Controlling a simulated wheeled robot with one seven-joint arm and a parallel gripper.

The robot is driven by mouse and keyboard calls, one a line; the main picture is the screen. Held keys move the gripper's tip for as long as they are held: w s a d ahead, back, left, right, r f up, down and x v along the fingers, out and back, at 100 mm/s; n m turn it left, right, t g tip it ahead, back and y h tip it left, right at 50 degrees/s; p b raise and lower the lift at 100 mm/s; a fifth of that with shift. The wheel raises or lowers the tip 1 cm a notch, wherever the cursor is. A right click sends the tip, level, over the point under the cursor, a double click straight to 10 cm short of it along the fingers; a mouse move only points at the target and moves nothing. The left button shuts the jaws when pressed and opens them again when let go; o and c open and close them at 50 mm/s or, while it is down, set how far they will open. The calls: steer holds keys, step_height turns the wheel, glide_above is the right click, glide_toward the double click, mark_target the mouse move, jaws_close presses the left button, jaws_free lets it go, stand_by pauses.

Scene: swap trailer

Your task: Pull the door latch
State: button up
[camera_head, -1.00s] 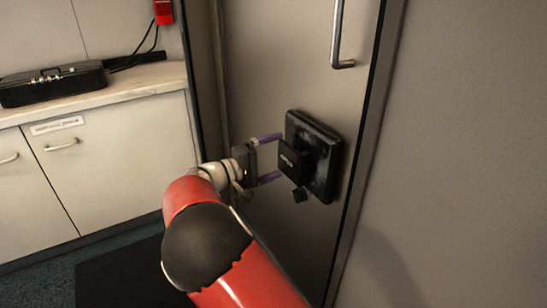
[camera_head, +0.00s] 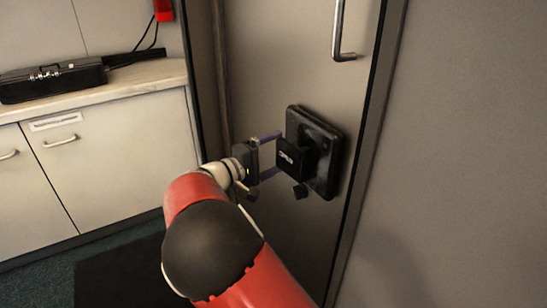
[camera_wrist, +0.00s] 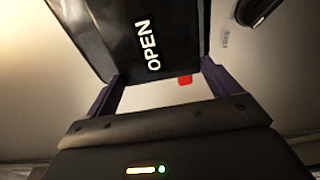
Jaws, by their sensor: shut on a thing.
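The door latch (camera_head: 318,152) is a black box-shaped unit on the grey door (camera_head: 285,60), with a smaller black paddle (camera_head: 289,158) standing out from its left side. In the wrist view the paddle's black face (camera_wrist: 130,35) shows the white word OPEN. My gripper (camera_head: 270,156) reaches the latch from the left, its two purple fingers above and below the paddle. In the wrist view the fingers (camera_wrist: 160,88) run up to both sides of the black piece and are shut on it. The exact contact at the fingertips is partly hidden.
A metal bar handle (camera_head: 340,35) is on the door above the latch. A cabinet with a pale countertop (camera_head: 150,80) stands at the left, with a black case (camera_head: 50,82) on it. A grey wall (camera_head: 460,160) fills the right side.

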steer(key=b, duration=0.1)
steer(key=s+n+t+y+b, duration=0.1)
steer(key=n+t+y, duration=0.1)
steer(key=shift+s+a+f+b, duration=0.25)
steer(key=shift+s+b, duration=0.15)
steer(key=shift+s+a+r+n+t+y, duration=0.15)
steer(key=shift+s+r+n+t+y, duration=0.1)
steer(key=shift+n+t+y, duration=0.25)
steer(key=o, duration=1.1)
steer(key=shift+o, duration=0.2)
steer(key=shift+a, duration=0.1)
steer(key=v, duration=0.7)
steer(key=shift+s+a, duration=0.2)
steer(key=shift+s, duration=0.15)
steer(key=shift+s, duration=0.1)
